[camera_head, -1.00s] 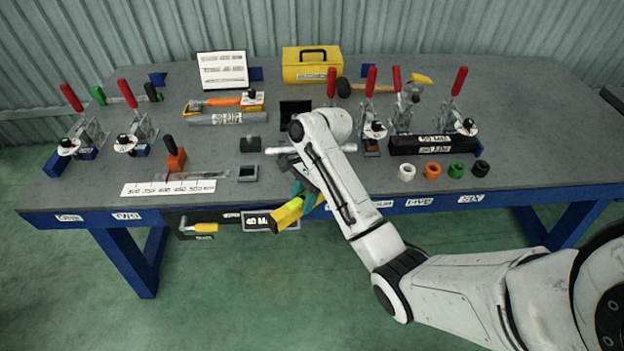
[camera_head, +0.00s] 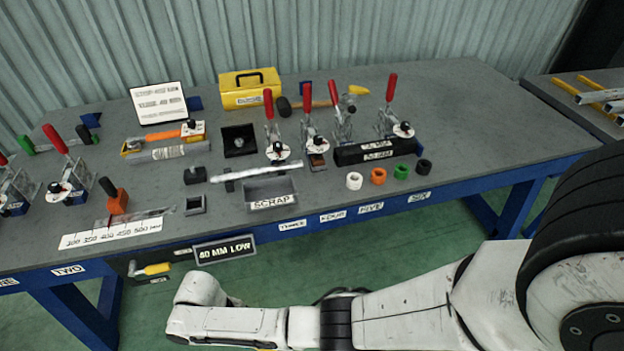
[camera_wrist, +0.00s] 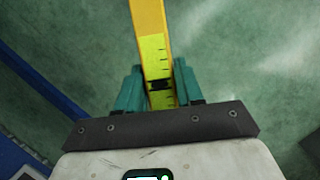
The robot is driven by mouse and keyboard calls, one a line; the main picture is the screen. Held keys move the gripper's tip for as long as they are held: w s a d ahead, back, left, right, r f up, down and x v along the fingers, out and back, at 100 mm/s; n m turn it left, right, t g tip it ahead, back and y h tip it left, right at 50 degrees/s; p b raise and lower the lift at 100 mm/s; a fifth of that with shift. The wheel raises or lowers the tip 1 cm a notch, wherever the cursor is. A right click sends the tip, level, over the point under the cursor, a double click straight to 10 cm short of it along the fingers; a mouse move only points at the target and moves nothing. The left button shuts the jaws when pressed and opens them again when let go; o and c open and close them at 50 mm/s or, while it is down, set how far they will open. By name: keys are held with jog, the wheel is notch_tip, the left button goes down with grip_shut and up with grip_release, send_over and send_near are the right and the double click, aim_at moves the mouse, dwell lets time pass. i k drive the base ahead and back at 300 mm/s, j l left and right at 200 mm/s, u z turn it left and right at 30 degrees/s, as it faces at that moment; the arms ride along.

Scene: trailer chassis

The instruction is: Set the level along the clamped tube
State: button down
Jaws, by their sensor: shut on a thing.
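My gripper (camera_wrist: 158,88) is shut on the yellow level (camera_wrist: 150,30), with a green finger on each side of it. In the wrist view the level points away over the green floor, its vial side showing. In the head view my gripper and the level are out of sight behind or below my arm, off the table's front. The light grey tube (camera_head: 270,170) lies across the bench above the scrap tray, near a red-handled toggle clamp (camera_head: 275,150). Whether the clamp grips it is too small to tell. The tube is apart from my gripper.
The scrap tray (camera_head: 271,202) stands at the bench's front edge, with coloured rings (camera_head: 378,176) to its right. Several toggle clamps stand behind. Floor in front is open.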

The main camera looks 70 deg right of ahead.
aim_at(364, 147)
jog(key=k+l, duration=0.65)
jog(key=l, duration=0.3)
jog(key=k+l, duration=0.35)
jog(key=l, duration=0.1)
